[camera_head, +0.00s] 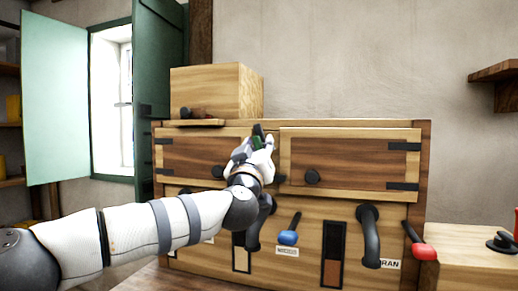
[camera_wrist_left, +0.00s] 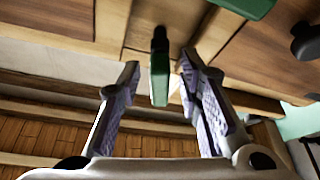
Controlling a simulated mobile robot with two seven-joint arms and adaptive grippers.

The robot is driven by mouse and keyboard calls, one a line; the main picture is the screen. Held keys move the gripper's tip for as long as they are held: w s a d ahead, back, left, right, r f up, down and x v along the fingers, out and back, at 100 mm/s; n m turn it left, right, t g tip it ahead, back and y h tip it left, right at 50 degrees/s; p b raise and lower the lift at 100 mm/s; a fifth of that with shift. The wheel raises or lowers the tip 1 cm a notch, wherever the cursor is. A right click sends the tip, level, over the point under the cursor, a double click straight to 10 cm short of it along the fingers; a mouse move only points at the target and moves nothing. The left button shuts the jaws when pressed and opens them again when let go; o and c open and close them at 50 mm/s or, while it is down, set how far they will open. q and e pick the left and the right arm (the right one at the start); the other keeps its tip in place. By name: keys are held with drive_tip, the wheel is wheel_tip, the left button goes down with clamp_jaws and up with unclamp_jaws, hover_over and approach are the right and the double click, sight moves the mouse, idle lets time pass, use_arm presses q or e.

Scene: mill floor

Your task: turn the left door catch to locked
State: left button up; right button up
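The cabinet has two upper doors, the left door (camera_head: 190,157) and the right door (camera_head: 350,162), both closed. A dark green catch (camera_head: 257,138) shows near the inner top corner of the left door, partly hidden by my left gripper (camera_head: 262,144). In the left wrist view a green catch with a black end (camera_wrist_left: 159,75) stands between the spread fingers of my left gripper (camera_wrist_left: 158,85), with a gap on each side. A second green piece (camera_wrist_left: 245,6) shows at the top edge of that view; I cannot tell what it belongs to. My right gripper is not in view.
A wooden box (camera_head: 215,90) stands on the cabinet top at left. Round door knobs (camera_head: 312,177), a blue-handled lever (camera_head: 289,236), a red-handled lever (camera_head: 424,251) and a black curved handle (camera_head: 369,235) project from the front. A green shutter (camera_head: 160,80) is at left.

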use_arm(q)
clamp_jaws()
drive_tip(key=shift+s+r+n, duration=0.1)
drive_tip(key=shift+r+n, duration=0.05)
drive_tip(key=shift+n, duration=0.25)
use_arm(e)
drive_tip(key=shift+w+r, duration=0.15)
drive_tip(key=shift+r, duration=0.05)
use_arm(q)
drive_tip(key=shift+n+y, duration=0.4)
drive_tip(key=n+y+p, duration=0.1)
drive_tip(key=n, duration=0.2)
drive_tip(key=shift+r, duration=0.1)
drive_tip(key=n+g+y, duration=0.1)
drive_tip(key=n, duration=0.2)
drive_tip(key=n+y, duration=0.1)
drive_tip(key=n, duration=0.3)
drive_tip(key=shift+g+y+p, duration=0.3)
drive_tip(key=shift+g+p, duration=0.05)
drive_tip(key=shift+g, duration=0.05)
drive_tip(key=n+g, duration=0.1)
drive_tip(key=n, duration=0.3)
drive_tip(key=shift+n+g+y, duration=0.3)
drive_tip(key=shift+n+g, duration=0.1)
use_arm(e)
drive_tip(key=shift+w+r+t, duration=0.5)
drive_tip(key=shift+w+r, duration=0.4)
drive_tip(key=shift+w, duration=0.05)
